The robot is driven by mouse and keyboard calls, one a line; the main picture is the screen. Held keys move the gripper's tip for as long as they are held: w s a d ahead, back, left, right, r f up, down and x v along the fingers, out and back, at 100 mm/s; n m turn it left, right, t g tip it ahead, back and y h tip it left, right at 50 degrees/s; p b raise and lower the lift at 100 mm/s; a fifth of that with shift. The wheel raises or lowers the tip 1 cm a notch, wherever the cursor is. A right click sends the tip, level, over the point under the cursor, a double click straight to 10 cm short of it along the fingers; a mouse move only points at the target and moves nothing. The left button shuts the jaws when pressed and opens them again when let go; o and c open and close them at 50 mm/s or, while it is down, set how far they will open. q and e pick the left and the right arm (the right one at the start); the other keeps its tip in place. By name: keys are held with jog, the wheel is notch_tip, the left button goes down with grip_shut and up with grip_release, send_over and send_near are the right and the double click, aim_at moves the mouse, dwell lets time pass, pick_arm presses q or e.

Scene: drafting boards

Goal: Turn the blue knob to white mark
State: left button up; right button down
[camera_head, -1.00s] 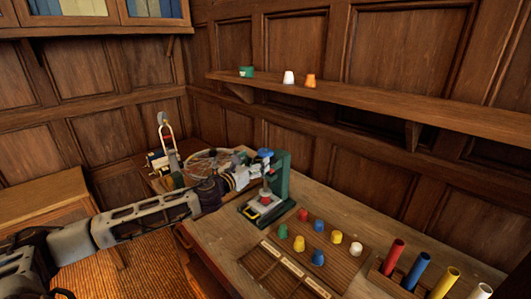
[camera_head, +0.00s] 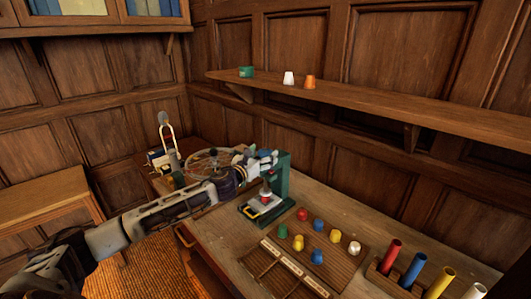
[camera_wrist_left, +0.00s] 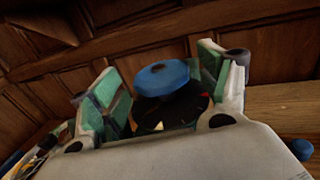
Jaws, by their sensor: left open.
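The blue knob (camera_wrist_left: 167,78) sits on top of a small green press (camera_head: 283,175) on the bench. In the left wrist view the knob is round and lies between the two fingers of my left gripper (camera_wrist_left: 163,92). The fingers are open, one on each side, and gaps show between them and the knob. In the head view the same left gripper (camera_head: 264,159) is at the top of the press and mostly covers the knob. I cannot make out the white mark. My right gripper is not in view.
A wooden board (camera_head: 341,268) with several coloured knobs lies right of the press. A rack (camera_head: 388,284) of coloured tubes stands at the front right. A wheel-like device (camera_head: 213,157) stands behind my left arm.

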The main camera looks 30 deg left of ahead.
pick_arm(q)
jog(key=shift+w+d, duration=0.1)
jog(key=shift+w, duration=0.85)
jog(key=shift+c, duration=0.6)
jog(key=c, duration=0.9)
jog(key=shift+n+y+p, duration=0.4)
jog(key=shift+y+p, duration=0.1)
jog(key=shift+y, duration=0.1)
